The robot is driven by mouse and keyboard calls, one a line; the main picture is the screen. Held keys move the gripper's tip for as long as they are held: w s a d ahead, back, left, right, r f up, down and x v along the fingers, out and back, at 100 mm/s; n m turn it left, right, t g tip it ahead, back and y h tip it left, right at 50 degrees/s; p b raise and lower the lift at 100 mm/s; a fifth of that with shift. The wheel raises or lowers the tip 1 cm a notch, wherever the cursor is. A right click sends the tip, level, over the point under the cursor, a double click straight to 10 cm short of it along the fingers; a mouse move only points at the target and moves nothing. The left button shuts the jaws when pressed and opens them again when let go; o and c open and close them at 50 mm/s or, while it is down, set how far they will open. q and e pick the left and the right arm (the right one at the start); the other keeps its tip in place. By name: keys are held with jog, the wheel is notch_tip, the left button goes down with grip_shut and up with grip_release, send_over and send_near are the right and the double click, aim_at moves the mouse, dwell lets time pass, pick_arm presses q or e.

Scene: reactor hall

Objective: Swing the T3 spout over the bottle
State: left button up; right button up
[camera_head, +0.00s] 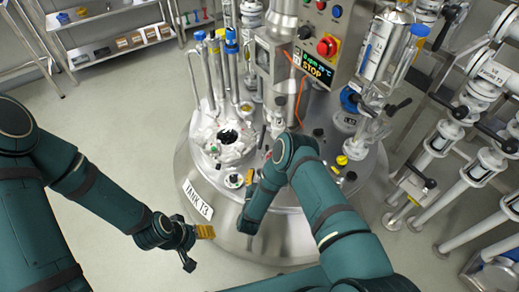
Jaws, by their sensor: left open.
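The steel tank (237,222) labelled TANK T3 stands in the middle, its domed lid crowded with fittings. I cannot clearly make out a spout or a bottle; my right arm covers part of the tank's front. My left gripper (197,244) is open and empty, in front of the tank at its lower left, with one yellow-padded finger pointing right. My right arm reaches over the lid and bends down at its front; its gripper is too hidden there to tell its state.
A control box (318,50) with a red knob and a STOP display stands behind the lid. Blue-capped pipes (216,75) rise at the lid's left. A glass column (380,45) and valved pipework (440,140) crowd the right. Shelves (110,30) stand back left; the left floor is clear.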

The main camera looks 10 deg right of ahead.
aim_at(267, 149)
jog(key=b+x, duration=0.3)
jog(key=x, duration=1)
jog(key=shift+w+d, duration=0.25)
grip_shut()
